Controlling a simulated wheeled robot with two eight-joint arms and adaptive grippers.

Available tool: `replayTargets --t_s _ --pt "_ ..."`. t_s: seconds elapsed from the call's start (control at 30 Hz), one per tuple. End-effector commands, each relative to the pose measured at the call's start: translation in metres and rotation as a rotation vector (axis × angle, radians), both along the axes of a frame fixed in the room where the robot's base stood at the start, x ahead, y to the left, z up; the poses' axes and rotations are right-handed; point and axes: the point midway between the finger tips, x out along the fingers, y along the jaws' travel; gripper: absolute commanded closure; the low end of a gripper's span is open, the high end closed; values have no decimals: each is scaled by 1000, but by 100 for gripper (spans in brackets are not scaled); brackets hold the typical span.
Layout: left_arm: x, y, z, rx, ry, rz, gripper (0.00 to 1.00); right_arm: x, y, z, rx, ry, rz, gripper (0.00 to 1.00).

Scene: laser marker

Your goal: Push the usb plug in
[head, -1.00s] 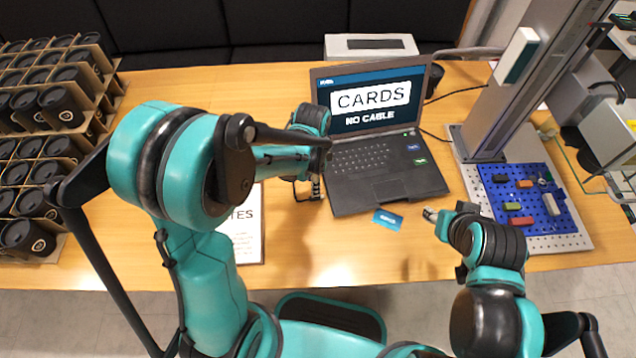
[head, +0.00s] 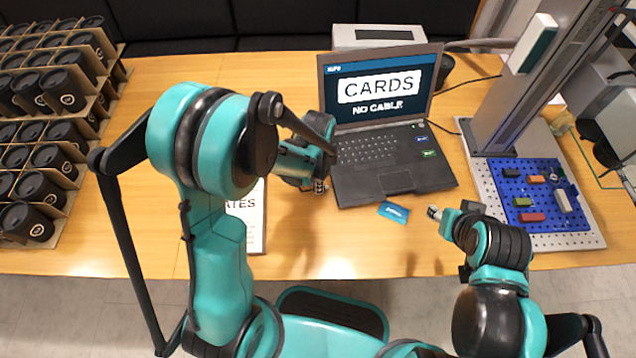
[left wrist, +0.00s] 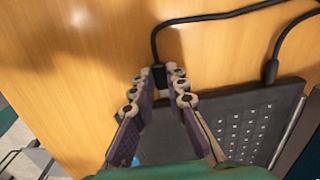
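The black usb plug (left wrist: 172,77) shows in the left wrist view with its cable (left wrist: 155,42) running away and bending right. My left gripper (left wrist: 162,82) has a fingertip on each side of it and appears shut on it. The plug's front end is hidden between the fingers. In the head view my left gripper (head: 320,185) is low beside the left edge of the open laptop (head: 385,185). The laptop screen (head: 380,88) reads "CARDS" and "NO CABLE". I cannot see the port. My right gripper (head: 436,212) is right of the laptop's front; its fingers are too small to judge.
A blue card (head: 393,212) lies before the laptop. A clipboard with notes (head: 250,215) lies partly behind my left arm. Racked black cups (head: 40,218) stand left. The marker's column (head: 515,95) and blue pegboard (head: 535,225) stand right. Another cable (left wrist: 271,68) meets the laptop's edge.

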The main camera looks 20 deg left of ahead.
Motion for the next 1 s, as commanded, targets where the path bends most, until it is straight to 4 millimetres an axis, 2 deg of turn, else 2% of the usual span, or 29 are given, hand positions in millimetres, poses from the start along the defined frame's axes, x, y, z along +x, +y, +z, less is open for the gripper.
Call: replayTargets --t_s 0.13,0.33,0.57,0.6,0.67,1.0 --pt "1 -3 0 0 0 -1 100 0 0 0 0 0 0 60" --pt "12 -23 0 -1 0 -2 100 0 0 -2 0 0 0 60" --pt "12 -25 0 -3 -1 -1 100 0 0 -2 0 0 0 60" --pt "12 -25 0 -3 -1 -1 81 0 0 -2 0 0 0 60" --pt "12 -24 0 -2 -2 -1 65 0 0 -2 0 0 0 60" --pt "12 -24 2 -1 0 0 65 0 0 -2 0 0 0 60"
